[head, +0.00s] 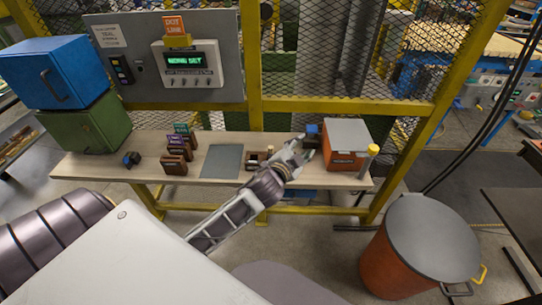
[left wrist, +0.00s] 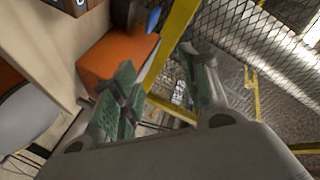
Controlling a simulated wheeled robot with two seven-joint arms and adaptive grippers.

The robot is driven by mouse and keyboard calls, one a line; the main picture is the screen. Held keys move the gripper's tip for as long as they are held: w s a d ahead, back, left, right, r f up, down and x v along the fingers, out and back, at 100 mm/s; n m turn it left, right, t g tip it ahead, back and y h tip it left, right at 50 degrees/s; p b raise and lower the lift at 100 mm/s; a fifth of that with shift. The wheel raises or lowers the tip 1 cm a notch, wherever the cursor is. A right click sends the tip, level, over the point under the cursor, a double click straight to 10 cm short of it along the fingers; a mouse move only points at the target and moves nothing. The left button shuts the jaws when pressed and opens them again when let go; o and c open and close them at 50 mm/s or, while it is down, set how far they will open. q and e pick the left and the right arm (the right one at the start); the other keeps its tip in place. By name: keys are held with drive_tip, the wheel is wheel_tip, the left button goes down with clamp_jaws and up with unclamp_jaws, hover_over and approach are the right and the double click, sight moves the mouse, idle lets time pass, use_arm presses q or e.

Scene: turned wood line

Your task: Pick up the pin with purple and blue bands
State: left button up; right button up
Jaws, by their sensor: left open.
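I cannot clearly pick out a pin with purple and blue bands; things on the bench are small. Several dark brown blocks (head: 176,163) stand left of the middle, some with purple, green or blue tops (head: 181,130). A small dark blue and black thing (head: 131,159) lies to their left. A few small brown and pale pieces (head: 256,160) lie just left of my left gripper. My left gripper (head: 307,148) is open over the right part of the bench, beside an orange box. In the left wrist view its spread fingers (left wrist: 165,85) have nothing visible between them. My right gripper is out of view.
The orange box (head: 343,158) has a grey lid; a blue thing (head: 313,131) is beside it and a yellow-topped cylinder (head: 372,151) at its right. A grey mat (head: 222,161) lies mid-bench (head: 146,142). Blue (head: 62,75) and green (head: 92,128) boxes are stacked left. An orange drum (head: 390,262) stands right.

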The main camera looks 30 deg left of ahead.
use_arm(q)
drive_tip(key=w+d+r+m+t+h, duration=0.1)
drive_tip(key=d+r+m+t+h, duration=0.1)
drive_tip(key=d+r+m+h, duration=0.35)
drive_tip(key=w+d+r+m+t+h, duration=0.2)
drive_tip(key=d+r+m+h, duration=0.15)
drive_tip(key=r+m, duration=0.45)
drive_tip(key=s+d+r+m+g+h, duration=0.1)
drive_tip(key=s+d+m+g+h, duration=0.1)
drive_tip(key=d+m+g+h, duration=0.5)
drive_tip(key=s+m+g+h, duration=0.25)
drive_tip(key=m+g, duration=0.35)
drive_tip(key=m, duration=0.5)
drive_tip(key=a+f+m+g+y, duration=0.5)
drive_tip(key=a+f+m+y, duration=0.2)
drive_tip(key=a+f+y, duration=0.25)
drive_tip(key=a+r+g+y, duration=0.1)
drive_tip(key=a+y, duration=0.6)
drive_tip(key=a, duration=1.2)
drive_tip(key=shift+a+r+y, duration=0.2)
drive_tip(key=shift+a+y, duration=0.05)
drive_tip(key=shift+y, duration=0.05)
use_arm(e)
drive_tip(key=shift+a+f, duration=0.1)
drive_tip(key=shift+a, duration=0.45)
